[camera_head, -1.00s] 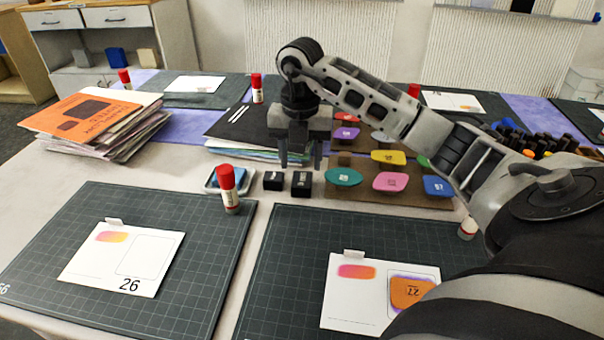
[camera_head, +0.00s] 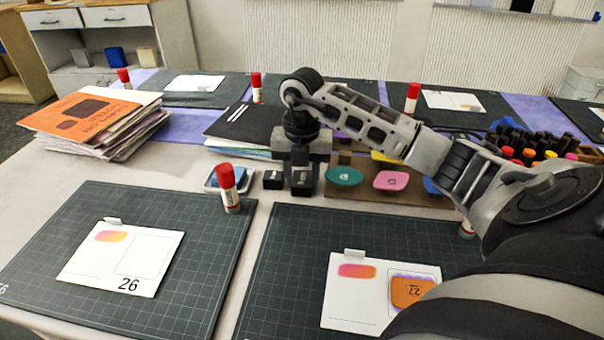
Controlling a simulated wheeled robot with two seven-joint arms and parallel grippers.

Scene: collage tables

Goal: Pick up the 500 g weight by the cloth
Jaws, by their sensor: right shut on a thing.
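Two small black blocks, which look like the weights, stand side by side on the pale table. The left black block (camera_head: 272,180) is free, just left of my gripper. My right gripper (camera_head: 303,177) comes down from above and is shut on the right black block (camera_head: 303,187), which its fingers partly cover. The block appears to be still at table level. The labels are too small to read, so I cannot tell which is 500 g. A blue item (camera_head: 212,178), perhaps the cloth, lies in a pale tray left of the blocks. My left gripper is not in view.
A red-capped glue stick (camera_head: 228,188) stands left of the blocks. A brown board with coloured pieces (camera_head: 391,181) lies close on the right. Dark folders (camera_head: 245,128) are behind. Cutting mats (camera_head: 205,240) with cards lie in front.

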